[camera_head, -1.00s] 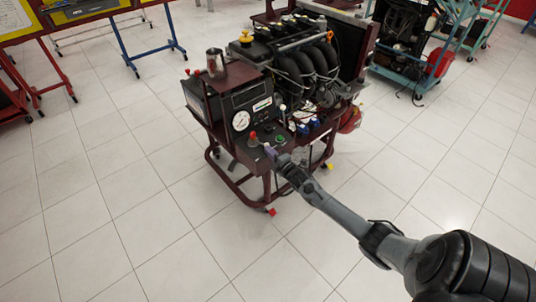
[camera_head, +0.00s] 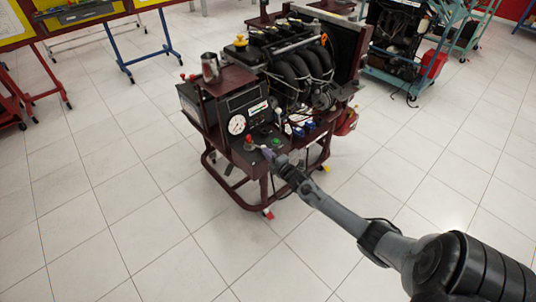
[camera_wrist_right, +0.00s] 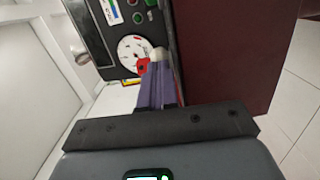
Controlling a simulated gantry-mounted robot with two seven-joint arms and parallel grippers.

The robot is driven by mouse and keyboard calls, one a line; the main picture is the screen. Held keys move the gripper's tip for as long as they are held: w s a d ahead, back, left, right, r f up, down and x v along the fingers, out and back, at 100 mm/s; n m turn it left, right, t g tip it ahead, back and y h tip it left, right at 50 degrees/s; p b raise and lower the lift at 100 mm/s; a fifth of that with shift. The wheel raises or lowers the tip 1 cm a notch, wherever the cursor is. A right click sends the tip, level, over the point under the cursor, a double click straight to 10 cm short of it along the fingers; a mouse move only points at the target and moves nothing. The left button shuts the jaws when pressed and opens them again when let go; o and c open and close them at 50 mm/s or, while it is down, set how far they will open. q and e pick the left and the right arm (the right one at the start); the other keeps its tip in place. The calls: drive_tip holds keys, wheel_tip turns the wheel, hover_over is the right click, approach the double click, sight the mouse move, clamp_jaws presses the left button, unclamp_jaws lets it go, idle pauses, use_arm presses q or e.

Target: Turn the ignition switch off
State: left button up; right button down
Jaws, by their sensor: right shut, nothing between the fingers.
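The engine trainer's dark control panel (camera_head: 262,152) faces me, with a round white gauge (camera_head: 236,124), a red knob or key-like part (camera_head: 249,140) and a green button (camera_head: 276,142). I cannot tell for sure which part is the ignition switch. My right gripper (camera_head: 266,153) is at the panel's front edge, just right of the red part. In the right wrist view, its purple fingers (camera_wrist_right: 159,84) are shut and empty. A red part (camera_wrist_right: 144,66) shows beside their tips, in front of the gauge; contact is unclear. My left gripper is out of view.
The engine (camera_head: 300,65) stands behind the panel on the dark red wheeled frame (camera_head: 235,190). A metal cup (camera_head: 210,68) is on its upper shelf. Another trainer (camera_head: 400,40) is at the back right. The tiled floor (camera_head: 120,215) in front is clear.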

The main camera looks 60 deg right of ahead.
use_arm(q)
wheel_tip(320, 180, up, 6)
drive_tip(key=p, duration=0.6)
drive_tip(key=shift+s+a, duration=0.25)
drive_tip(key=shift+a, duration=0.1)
use_arm(e)
drive_tip(key=a+v, duration=0.1)
drive_tip(key=v, duration=1.2)
drive_tip(key=shift+w+a, duration=0.25)
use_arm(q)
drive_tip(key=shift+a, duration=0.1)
